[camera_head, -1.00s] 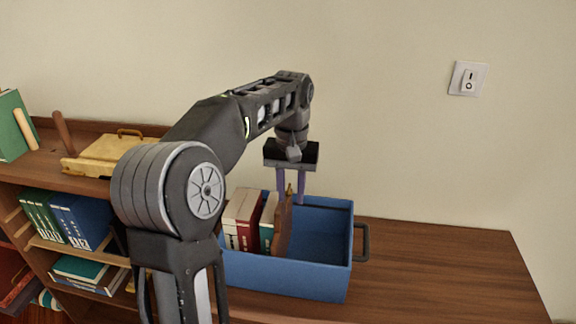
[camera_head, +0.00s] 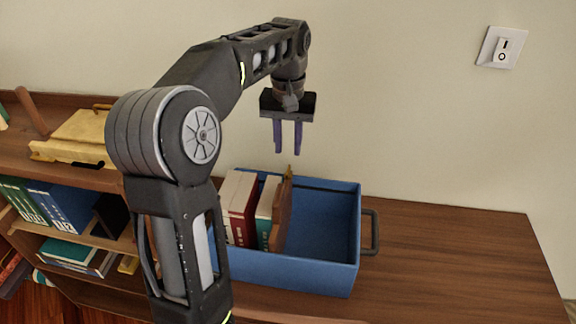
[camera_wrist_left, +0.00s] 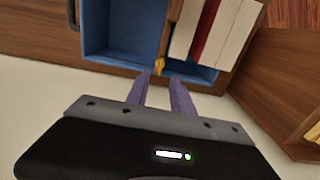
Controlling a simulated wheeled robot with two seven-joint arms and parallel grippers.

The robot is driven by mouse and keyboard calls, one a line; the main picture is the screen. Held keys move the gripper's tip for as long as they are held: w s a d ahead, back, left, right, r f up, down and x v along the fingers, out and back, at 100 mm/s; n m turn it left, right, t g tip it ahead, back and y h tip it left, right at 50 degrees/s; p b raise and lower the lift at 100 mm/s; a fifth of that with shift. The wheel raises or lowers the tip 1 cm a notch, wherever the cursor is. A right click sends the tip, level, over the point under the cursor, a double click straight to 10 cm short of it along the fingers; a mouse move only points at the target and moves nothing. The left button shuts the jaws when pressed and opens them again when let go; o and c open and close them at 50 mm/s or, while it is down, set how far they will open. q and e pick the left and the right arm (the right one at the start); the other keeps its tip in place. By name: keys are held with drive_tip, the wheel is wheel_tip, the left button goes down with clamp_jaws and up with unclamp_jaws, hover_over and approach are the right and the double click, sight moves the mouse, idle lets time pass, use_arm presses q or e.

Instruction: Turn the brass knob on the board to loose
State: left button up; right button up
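A brown board (camera_head: 281,218) stands upright in the blue crate (camera_head: 300,270), against the right side of a row of books. A small brass knob (camera_head: 290,171) sits at its top edge. The knob also shows in the left wrist view (camera_wrist_left: 159,66), just beyond and between my fingertips. My left gripper (camera_head: 288,152) points down above the board, its two purple fingers apart with nothing between them. It is clear of the knob. The knob is too small to read its setting. My right gripper is not in view.
Books (camera_head: 238,205) fill the crate's left part; its right part is empty. A handle (camera_head: 372,232) sticks out on the crate's right. The wooden top (camera_head: 455,255) is clear to the right. A wall switch (camera_head: 501,47) is at upper right. A yellow box (camera_head: 80,138) lies left.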

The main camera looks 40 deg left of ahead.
sight(288, 170)
use_arm(q)
wheel_tip(288, 170, down, 2)
drive_tip(key=shift+b, duration=0.45)
drive_tip(key=shift+f+p, duration=0.35)
drive_tip(key=shift+f, duration=2.1)
drive_tip(key=shift+c, duration=0.3)
clamp_jaws()
